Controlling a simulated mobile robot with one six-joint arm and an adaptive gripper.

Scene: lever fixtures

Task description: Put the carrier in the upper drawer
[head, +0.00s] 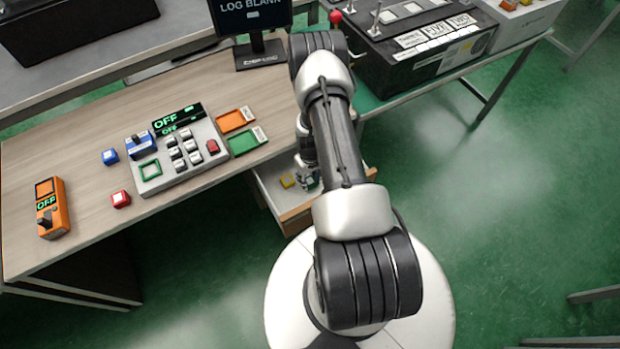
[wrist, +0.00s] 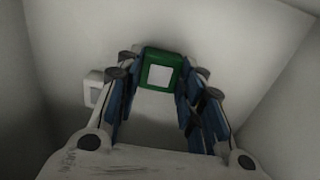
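The carrier, a green block with a white square on its face, is between my gripper's fingers. In the wrist view the carrier (wrist: 160,72) has a blue-padded finger close against each side, and my gripper (wrist: 160,85) appears shut on it. Pale drawer walls surround them. In the head view my gripper (head: 307,178) reaches down into an open drawer (head: 268,190) under the desk's right end, and my arm covers much of it. I cannot tell whether the carrier touches the drawer floor.
The desk (head: 75,130) holds a keypad panel (head: 180,155), blue and red blocks, an orange switch box (head: 52,208) and a monitor (head: 250,20). A black case (head: 420,45) stands behind right. Open green floor lies right.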

